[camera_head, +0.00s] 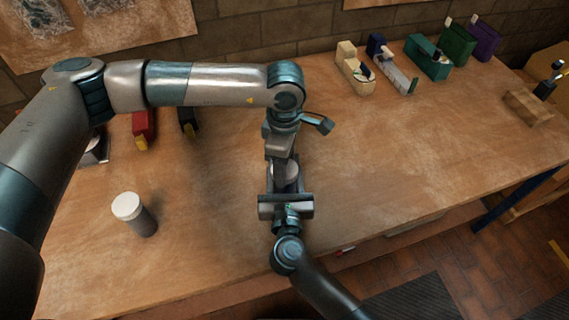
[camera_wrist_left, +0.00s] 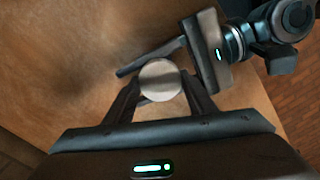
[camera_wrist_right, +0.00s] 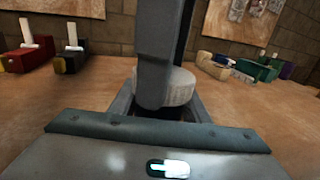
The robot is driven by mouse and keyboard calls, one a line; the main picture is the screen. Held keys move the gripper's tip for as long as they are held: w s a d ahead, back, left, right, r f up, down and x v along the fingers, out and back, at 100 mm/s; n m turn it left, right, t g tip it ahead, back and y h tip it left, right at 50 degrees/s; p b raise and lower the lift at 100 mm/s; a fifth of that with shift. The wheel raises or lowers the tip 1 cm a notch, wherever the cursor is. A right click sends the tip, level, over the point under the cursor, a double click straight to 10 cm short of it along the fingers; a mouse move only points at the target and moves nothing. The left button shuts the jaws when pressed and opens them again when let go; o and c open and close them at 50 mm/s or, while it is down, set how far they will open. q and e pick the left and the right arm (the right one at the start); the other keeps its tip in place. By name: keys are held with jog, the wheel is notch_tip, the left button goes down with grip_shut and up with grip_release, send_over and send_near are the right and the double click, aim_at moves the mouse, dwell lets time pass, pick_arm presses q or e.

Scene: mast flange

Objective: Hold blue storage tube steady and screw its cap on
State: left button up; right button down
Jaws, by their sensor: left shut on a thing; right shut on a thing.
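A round whitish cap (camera_wrist_left: 160,80) sits between the fingertips of my left gripper (camera_wrist_left: 158,92), which comes down from above and is shut on it. My right gripper (camera_wrist_right: 160,108) reaches in level from the front edge, just below the cap, shut on the tube. The tube's body is hidden by the grippers, so its blue colour and how far the cap is seated cannot be told.
Another dark tube with a white lid (camera_head: 127,206) stands upright on the wooden bench (camera_head: 420,150) at left. Red and dark items (camera_head: 143,128) lie behind my left arm. Several coloured holders (camera_head: 428,60) line the back right. The bench right of the grippers is clear.

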pick_arm(q)
jog(key=shift+m, duration=0.6)
jog(key=o, duration=1.2)
jog(key=shift+r, duration=0.1)
jog(key=shift+r, duration=2.15)
jog(key=shift+n, duration=0.3)
jog(key=shift+c, duration=0.5)
